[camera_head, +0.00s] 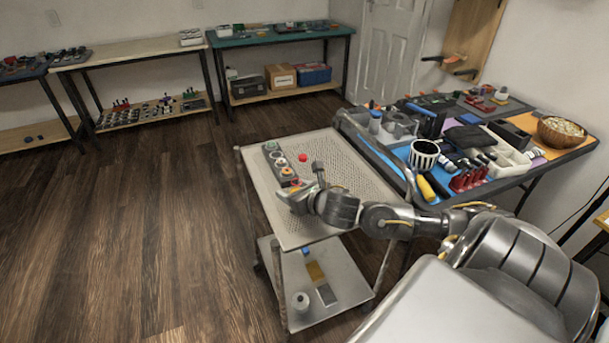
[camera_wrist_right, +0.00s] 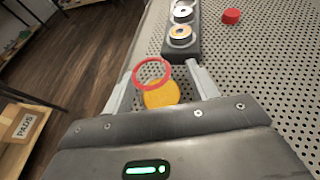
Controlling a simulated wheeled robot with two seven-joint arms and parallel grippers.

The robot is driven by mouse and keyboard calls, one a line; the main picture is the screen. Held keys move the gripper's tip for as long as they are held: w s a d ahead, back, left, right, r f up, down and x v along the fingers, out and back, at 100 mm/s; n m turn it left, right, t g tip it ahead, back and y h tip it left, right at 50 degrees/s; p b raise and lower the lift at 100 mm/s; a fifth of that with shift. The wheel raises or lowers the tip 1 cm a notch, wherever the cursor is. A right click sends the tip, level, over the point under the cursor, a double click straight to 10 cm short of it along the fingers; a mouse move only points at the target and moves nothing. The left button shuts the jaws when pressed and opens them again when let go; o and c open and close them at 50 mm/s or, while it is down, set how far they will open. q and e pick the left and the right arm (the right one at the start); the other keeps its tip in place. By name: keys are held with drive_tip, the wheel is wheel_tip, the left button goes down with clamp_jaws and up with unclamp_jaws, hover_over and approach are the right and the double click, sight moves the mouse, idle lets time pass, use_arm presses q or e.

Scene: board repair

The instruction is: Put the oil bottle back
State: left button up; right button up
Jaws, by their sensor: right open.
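I cannot tell for sure which thing is the oil bottle. My right gripper (camera_head: 297,197) is low over the near left part of the perforated cart top (camera_head: 325,150), by the near end of a dark holder (camera_head: 271,152) with several round pieces. In the wrist view its open fingers (camera_wrist_right: 160,66) stand on either side of a red ring (camera_wrist_right: 152,72) and a round yellow piece (camera_wrist_right: 161,97). The gripper body hides the yellow piece's near side, and contact cannot be told. A small red piece (camera_head: 303,157) lies right of the holder. My left gripper is not in view.
The crowded workbench (camera_head: 470,208) stands right of the cart, with a striped cup (camera_head: 424,155) and red holders (camera_head: 470,180). Other tables line the back wall. Floor left of the cart is clear.

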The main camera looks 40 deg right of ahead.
drive_tip(key=b+v, duration=0.1)
drive_tip(key=v, duration=0.7)
drive_tip(key=shift+s+r, duration=0.1)
drive_tip(key=shift+s, duration=0.25)
drive_tip(key=shift+s+a+r+p, duration=0.25)
drive_tip(key=shift+s+r+p, duration=0.4)
drive_tip(key=shift+p, duration=0.45)
drive_tip(key=shift+s+r+p, duration=0.15)
drive_tip(key=shift+s+p, duration=0.55)
drive_tip(key=shift+p, duration=0.2)
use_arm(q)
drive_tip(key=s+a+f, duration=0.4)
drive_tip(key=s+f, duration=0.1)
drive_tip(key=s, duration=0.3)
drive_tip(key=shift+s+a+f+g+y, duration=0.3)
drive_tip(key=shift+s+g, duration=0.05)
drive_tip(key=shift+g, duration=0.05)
use_arm(e)
drive_tip(key=shift+s+d, duration=0.1)
